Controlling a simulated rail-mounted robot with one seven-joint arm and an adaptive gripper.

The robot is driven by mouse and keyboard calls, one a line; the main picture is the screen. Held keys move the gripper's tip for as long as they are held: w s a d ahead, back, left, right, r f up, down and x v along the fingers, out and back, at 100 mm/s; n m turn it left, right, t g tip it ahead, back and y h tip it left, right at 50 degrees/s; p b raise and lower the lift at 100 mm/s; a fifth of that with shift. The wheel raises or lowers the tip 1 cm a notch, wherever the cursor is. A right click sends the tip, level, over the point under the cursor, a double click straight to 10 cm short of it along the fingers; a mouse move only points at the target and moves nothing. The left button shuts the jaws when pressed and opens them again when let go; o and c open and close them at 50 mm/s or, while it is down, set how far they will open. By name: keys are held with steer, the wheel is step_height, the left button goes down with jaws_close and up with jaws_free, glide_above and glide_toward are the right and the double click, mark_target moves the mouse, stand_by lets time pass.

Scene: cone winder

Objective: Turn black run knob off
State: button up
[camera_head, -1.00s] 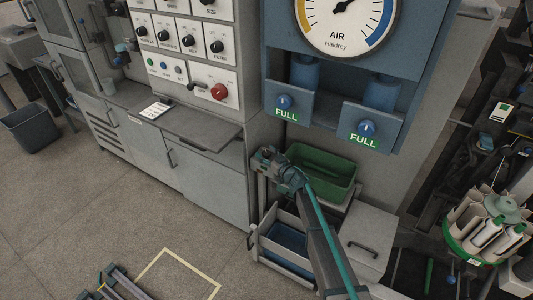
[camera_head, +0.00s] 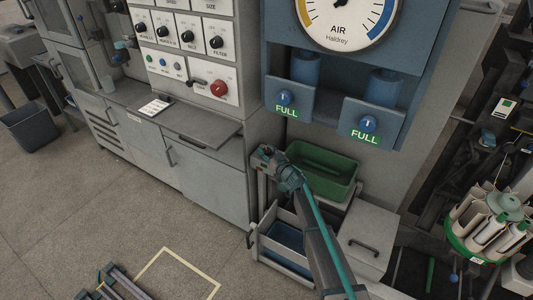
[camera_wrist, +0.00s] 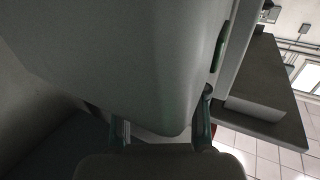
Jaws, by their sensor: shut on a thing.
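Several black knobs (camera_head: 188,37) sit in a row on the white panels at the upper left in the head view. A black handle (camera_head: 197,83) sits beside a red round knob (camera_head: 219,89) on the panel below. The labels are too small to tell which one is the run knob. My arm reaches up from the bottom, its far end low and right of these panels and apart from them. In the wrist view, my gripper (camera_wrist: 161,115) is shut on a large pale grey rounded thing (camera_wrist: 125,55) that fills much of the picture. What it is cannot be told.
A green bin (camera_head: 322,172) stands right beside my arm's end. A grey worktop (camera_head: 200,130) juts out below the panels. Blue housings with FULL labels (camera_head: 365,137) hang under an air gauge (camera_head: 345,18). The floor at the lower left is mostly clear.

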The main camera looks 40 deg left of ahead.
steer(key=shift+w+a+m+t+h+b, duration=0.1)
steer(key=shift+m+t+h+b, duration=0.7)
steer(key=shift+b, duration=1.7)
steer(key=t+b, duration=0.1)
steer(key=b, duration=0.3)
steer(key=m+t+b, duration=0.1)
steer(key=t+b, duration=0.1)
steer(key=b, duration=0.2)
steer(key=shift+w+h, duration=0.2)
steer(key=shift+h, duration=0.1)
steer(key=b, duration=0.7)
steer(key=f+m+t+h+b, duration=0.1)
steer(key=b, duration=0.6)
steer(key=shift+w+a+m, duration=0.3)
steer(key=b, duration=0.7)
steer(key=shift+t+b, duration=0.3)
steer(key=shift+b, duration=0.05)
steer(key=s+m+t+h+b, duration=0.1)
steer(key=b, duration=1)
steer(key=shift+d+h+b, duration=0.3)
steer(key=shift+d+b, duration=0.05)
steer(key=shift+d, duration=0.05)
steer(key=shift+s+r+m+t+h+b, duration=0.15)
steer(key=shift+m+t+h+b, duration=0.55)
steer(key=shift+b, duration=1.7)
steer(key=shift+r+m+t+h+b, duration=0.25)
steer(key=shift+m+t+h+b, duration=0.35)
steer(key=shift+b, duration=0.45)
